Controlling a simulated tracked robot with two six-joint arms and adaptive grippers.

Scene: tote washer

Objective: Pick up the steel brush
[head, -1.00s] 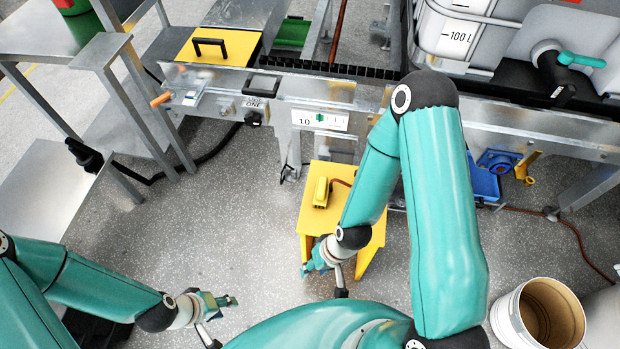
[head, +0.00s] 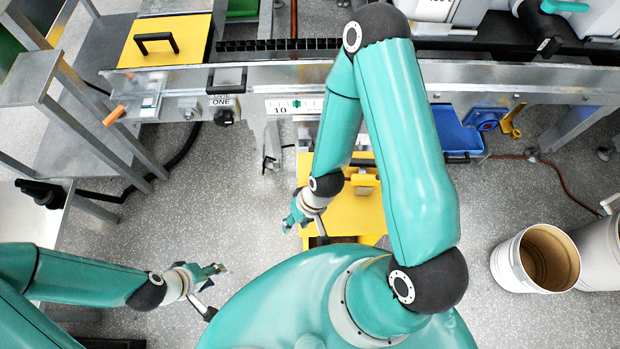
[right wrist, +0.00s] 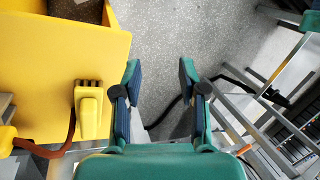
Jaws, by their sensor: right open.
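I cannot make out a steel brush in either view. My right gripper (head: 292,216) hangs just left of a yellow stool (head: 345,212) in the head view.
A metal washer frame (head: 240,77) runs across the back, with a yellow lid (head: 165,42) on top. A blue tray (head: 456,132) is right of my right arm. An open bucket (head: 536,258) stands at right. A grey metal stand (head: 75,110) is at left.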

